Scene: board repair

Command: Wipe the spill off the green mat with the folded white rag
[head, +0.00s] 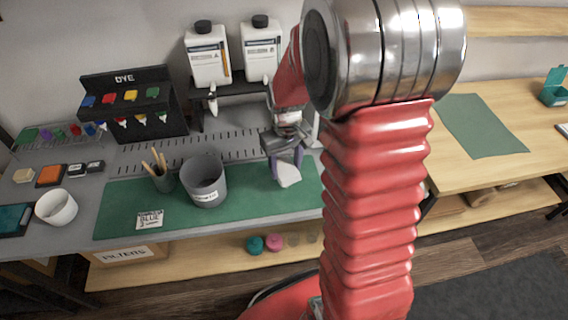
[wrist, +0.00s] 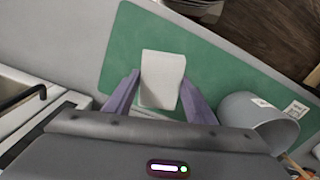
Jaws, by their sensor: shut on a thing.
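The folded white rag (head: 288,176) is held at the tips of my gripper (head: 286,162) over the right part of the green mat (head: 120,200). In the wrist view the rag (wrist: 162,78) sits between the two purple fingers of my gripper (wrist: 160,98), which are shut on it. It hangs at or just above the mat (wrist: 122,50); I cannot tell whether it touches. No spill shows on the visible part of the mat; the area under the rag is hidden.
A grey bin (head: 207,183) stands on the mat left of my gripper, beside a cup of sticks (head: 161,178) and a label card (head: 150,219). Two white bottles (head: 208,55) stand on a raised shelf behind. A white cup (head: 57,207) is at the far left.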

